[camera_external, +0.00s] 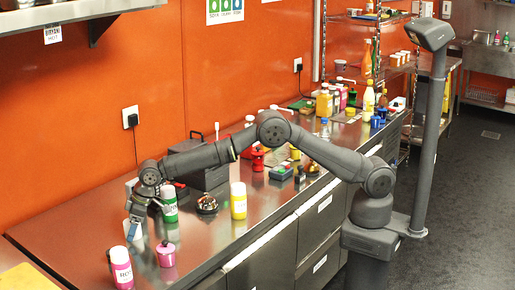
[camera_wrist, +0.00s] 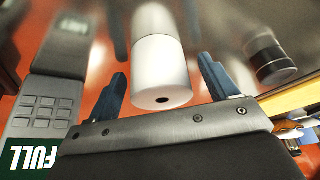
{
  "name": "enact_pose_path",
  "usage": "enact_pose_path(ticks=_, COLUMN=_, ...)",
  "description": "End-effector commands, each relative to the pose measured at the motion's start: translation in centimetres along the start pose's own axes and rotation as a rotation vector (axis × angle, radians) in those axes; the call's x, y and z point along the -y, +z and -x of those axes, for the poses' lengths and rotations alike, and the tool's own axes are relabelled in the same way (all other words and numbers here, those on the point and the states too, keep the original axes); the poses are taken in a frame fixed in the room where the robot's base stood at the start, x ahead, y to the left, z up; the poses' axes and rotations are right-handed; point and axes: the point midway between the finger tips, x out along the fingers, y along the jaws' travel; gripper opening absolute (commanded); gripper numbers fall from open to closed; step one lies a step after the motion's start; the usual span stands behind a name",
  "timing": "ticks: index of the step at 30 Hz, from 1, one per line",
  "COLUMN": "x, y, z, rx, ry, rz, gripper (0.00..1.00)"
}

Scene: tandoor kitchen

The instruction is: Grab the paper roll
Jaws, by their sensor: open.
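The paper roll (camera_wrist: 160,62) is a white cylinder with a dark core hole. In the wrist view it lies between the two blue fingertips of my gripper (camera_wrist: 163,64), with a visible gap on each side. My gripper is open and holds nothing. In the external view my gripper (camera_external: 150,218) is low over the left part of the steel counter. A white shape at its fingers there looks like the paper roll (camera_external: 134,231), partly covered by the fingers.
A grey keypad device (camera_wrist: 45,115) is at the left of the wrist view, and a dark jar (camera_wrist: 268,60) at the right. On the counter (camera_external: 105,215), a green bottle (camera_external: 170,205), a pink jar (camera_external: 166,256), a pink bottle (camera_external: 121,268) and a yellow bottle (camera_external: 238,203) stand around my gripper.

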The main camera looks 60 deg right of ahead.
Motion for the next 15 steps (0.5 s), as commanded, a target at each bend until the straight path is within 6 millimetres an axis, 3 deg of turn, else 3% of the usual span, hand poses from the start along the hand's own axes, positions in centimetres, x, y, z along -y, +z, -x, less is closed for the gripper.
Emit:
enact_pose_path(ticks=9, x=-0.01, y=-0.02, z=-0.49, rx=-0.001, ry=0.000, rz=0.000, gripper=0.77)
enact_pose_path(ticks=15, x=-0.02, y=-0.02, z=-0.48, rx=-0.001, ry=0.000, rz=0.000, gripper=0.38)
